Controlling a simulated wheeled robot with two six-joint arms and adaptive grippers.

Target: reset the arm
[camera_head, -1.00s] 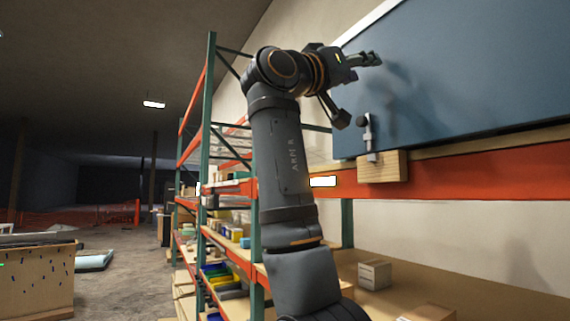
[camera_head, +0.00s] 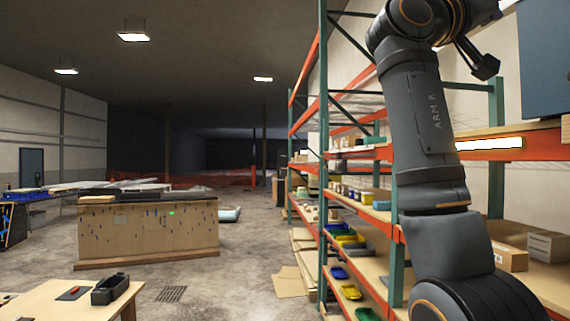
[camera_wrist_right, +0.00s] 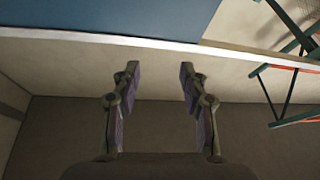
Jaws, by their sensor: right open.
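My right arm (camera_head: 420,110) stands raised at the right of the head view, in front of the shelving. Its gripper is out of the head view, beyond the top right. In the right wrist view my right gripper (camera_wrist_right: 158,88) is open, with its two fingers well apart and nothing between them. Beyond the fingers are a pale wall and the edge of a blue panel (camera_wrist_right: 110,18). The panel also shows at the right edge of the head view (camera_head: 548,60). My left gripper is not in view.
A green and orange shelving rack (camera_head: 322,150) with bins and boxes stands beside my right arm. The concrete floor between is mostly clear.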

